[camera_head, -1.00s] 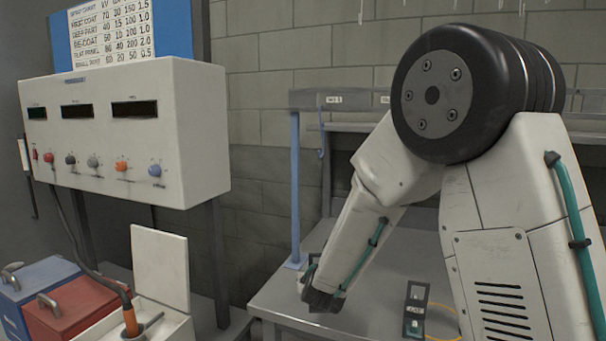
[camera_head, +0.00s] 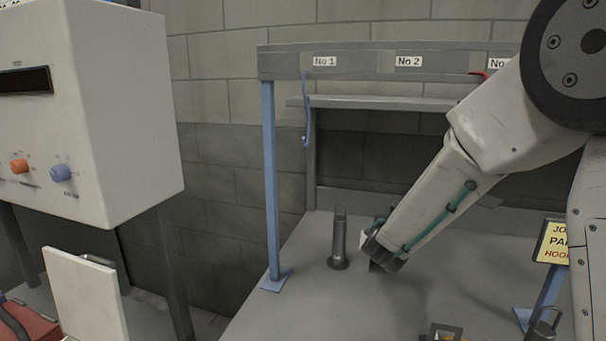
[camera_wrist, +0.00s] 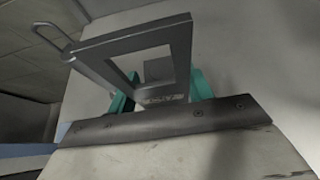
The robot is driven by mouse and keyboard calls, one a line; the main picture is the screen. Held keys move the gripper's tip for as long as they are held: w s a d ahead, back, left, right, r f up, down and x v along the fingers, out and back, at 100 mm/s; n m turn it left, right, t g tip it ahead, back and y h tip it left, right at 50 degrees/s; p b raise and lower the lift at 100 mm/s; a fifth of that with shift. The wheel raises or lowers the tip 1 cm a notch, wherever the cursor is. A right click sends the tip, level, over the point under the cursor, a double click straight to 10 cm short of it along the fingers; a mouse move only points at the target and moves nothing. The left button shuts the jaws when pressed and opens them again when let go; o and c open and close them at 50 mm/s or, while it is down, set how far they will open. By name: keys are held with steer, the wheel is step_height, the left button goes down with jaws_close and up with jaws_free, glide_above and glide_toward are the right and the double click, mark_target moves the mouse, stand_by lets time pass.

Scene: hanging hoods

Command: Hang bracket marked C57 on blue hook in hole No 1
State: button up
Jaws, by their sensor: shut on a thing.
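In the head view the bracket is mostly hidden by the gripper, low over the grey table. The blue hook (camera_head: 306,112) hangs from the rail beside the label No 1 (camera_head: 325,61), and looks empty. My gripper is below and to the right of the hook in the picture.
A dark upright cylinder (camera_head: 339,240) stands on the table left of my gripper. A blue post (camera_head: 270,180) holds the rail's left end. A red hook (camera_head: 478,73) is further right. A dark item (camera_head: 441,333) and a yellow sign (camera_head: 553,241) are at front right.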

steer(key=s+a+r, duration=0.1)
steer(key=a+r, duration=1)
steer(key=r, duration=0.1)
steer(key=s+a+r, duration=1)
steer(key=s+a, duration=0.2)
steer(key=a, duration=0.2)
steer(key=w+d, duration=0.3)
steer(key=w, duration=0.4)
steer(key=shift+w+d, duration=0.25)
steer(key=shift+w, duration=0.3)
steer(key=shift+w+d, duration=0.3)
steer(key=shift+w, duration=0.6)
steer(key=shift+w, duration=0.1)
steer(key=shift+w+d+f, duration=0.1)
steer(key=shift+w+d, duration=0.2)
steer(key=shift+w, duration=0.35)
steer(key=shift+w+d, duration=0.25)
steer(key=shift+w, duration=0.4)
steer(key=shift+f, duration=1.3)
